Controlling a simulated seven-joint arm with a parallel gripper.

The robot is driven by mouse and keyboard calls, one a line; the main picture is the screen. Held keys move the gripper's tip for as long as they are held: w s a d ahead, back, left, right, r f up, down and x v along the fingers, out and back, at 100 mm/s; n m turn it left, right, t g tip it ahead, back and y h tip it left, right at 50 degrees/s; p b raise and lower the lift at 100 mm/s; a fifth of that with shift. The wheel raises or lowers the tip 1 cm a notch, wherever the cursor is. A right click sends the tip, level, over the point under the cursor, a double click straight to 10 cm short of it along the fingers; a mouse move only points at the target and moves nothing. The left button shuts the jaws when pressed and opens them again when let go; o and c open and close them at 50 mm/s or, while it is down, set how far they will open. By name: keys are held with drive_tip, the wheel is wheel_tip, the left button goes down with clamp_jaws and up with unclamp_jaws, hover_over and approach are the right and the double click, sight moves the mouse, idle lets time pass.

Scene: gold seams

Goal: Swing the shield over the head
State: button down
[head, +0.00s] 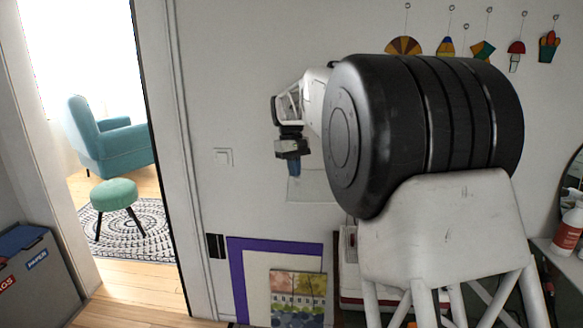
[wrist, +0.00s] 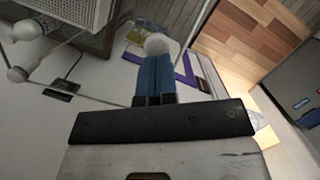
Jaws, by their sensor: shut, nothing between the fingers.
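My gripper (head: 294,170) is shut and empty, its blue fingers pointing down in front of the wall in the head view. In the wrist view its fingertips (wrist: 156,62) meet or overlap a white round knob (wrist: 157,44); I cannot tell whether they touch. A clear, thin-edged panel, apparently the shield (head: 310,190), shows faintly below and right of the gripper in the head view. In the wrist view its pale edge (wrist: 80,97) runs left from near the fingers. A white and red machine (head: 350,288) stands below, mostly hidden by my arm; I cannot make out its head.
A purple-edged frame (head: 235,262) and a picture (head: 298,292) stand low against the wall. A white bottle (head: 567,230) stands at the right. A grey bin (head: 38,280) is at lower left, by the doorway.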

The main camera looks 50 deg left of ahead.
drive_tip(key=shift+s+d+n, duration=0.15)
drive_tip(key=shift+d+n, duration=0.15)
drive_tip(key=shift+d, duration=0.35)
drive_tip(key=d+n, duration=0.2)
drive_tip(key=d, duration=0.2)
drive_tip(key=w+d+n+t, duration=0.1)
drive_tip(key=d+n, duration=0.1)
drive_tip(key=d, duration=0.2)
drive_tip(key=d+n, duration=0.2)
drive_tip(key=d, duration=0.2)
drive_tip(key=shift+w+d+f+n+t, duration=0.1)
drive_tip(key=shift+w+d+n+t, duration=0.2)
drive_tip(key=shift+w+d+n, duration=0.1)
drive_tip(key=w+d+n, duration=0.1)
drive_tip(key=d, duration=0.1)
drive_tip(key=w+d+n, duration=0.1)
drive_tip(key=d, duration=0.1)
drive_tip(key=w+d+n, duration=0.1)
drive_tip(key=w+d, duration=0.1)
drive_tip(key=shift+n+t+y, duration=0.3)
drive_tip(key=shift+n+y, duration=0.1)
drive_tip(key=w+d+n, duration=0.4)
drive_tip(key=w+d, duration=0.1)
drive_tip(key=w, duration=0.3)
drive_tip(key=shift+w+d+t+y, duration=0.2)
drive_tip(key=shift+w+t+y, duration=0.1)
drive_tip(key=shift+y, duration=0.1)
